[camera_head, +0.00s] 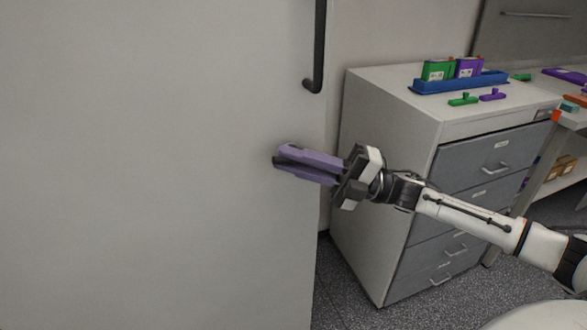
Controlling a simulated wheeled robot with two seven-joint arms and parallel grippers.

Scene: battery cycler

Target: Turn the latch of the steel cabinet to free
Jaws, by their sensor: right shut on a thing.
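The steel cabinet (150,150) shows as a large pale grey door that fills the left side of the head view. A dark vertical bar handle (318,45) is at its right edge, near the top. My right gripper (280,157) comes in from the right, its two purple fingers pointing left at the door, below the handle and near the door's edge. It is shut on the latch, which its fingers largely hide. Which way the latch is turned cannot be told. My left gripper is not in view.
A grey drawer cabinet (385,140) stands close to the right, behind my right arm. On it are a blue tray (460,83) with a green box (437,70) and a purple box (469,67), and small green and purple parts. Speckled floor shows below.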

